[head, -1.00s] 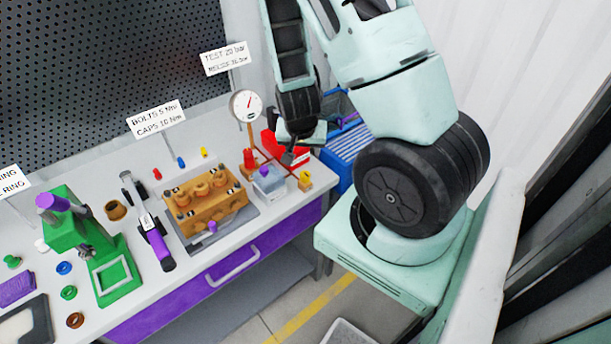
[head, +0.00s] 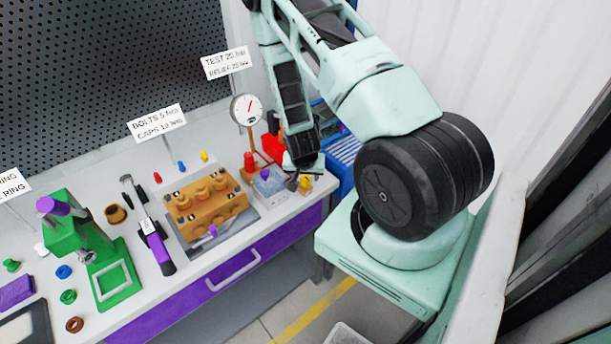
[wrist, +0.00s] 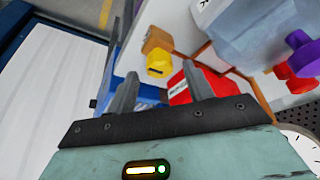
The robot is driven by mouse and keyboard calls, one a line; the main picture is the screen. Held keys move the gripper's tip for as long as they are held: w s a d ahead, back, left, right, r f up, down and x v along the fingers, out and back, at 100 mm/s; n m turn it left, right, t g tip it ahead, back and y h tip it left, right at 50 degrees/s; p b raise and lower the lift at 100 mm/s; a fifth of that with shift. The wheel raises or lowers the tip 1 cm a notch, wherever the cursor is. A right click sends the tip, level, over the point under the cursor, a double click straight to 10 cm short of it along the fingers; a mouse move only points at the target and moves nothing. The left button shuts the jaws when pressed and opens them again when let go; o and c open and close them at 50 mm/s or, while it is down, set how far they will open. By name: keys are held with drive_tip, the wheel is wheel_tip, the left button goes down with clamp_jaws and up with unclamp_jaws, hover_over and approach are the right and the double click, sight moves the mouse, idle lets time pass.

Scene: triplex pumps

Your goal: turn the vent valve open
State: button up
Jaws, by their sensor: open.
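A small yellow valve (head: 305,184) stands at the right end of the bench, which I take to be the vent valve. In the wrist view the yellow valve (wrist: 159,62) has a dark slot in its face and an orange-brown body behind it. My gripper (wrist: 158,82) is open and empty, and the valve appears between and beyond its fingers, apart from them. In the head view my gripper (head: 297,180) hangs pointing down at the bench's right end, close to the valve. The arm's end hides part of the bench there.
A clear tank with a purple knob (head: 265,174) stands left of the valve. A red box (wrist: 182,88) lies near the right finger. The pressure gauge (head: 246,109) rises on a post behind. An orange pump block (head: 205,210) and a green press (head: 110,285) stand farther left.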

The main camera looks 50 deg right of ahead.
sight(305, 178)
drive_tip(key=shift+p+x, duration=0.3)
drive_tip(key=shift+x, duration=1.2)
drive_tip(key=c, duration=1)
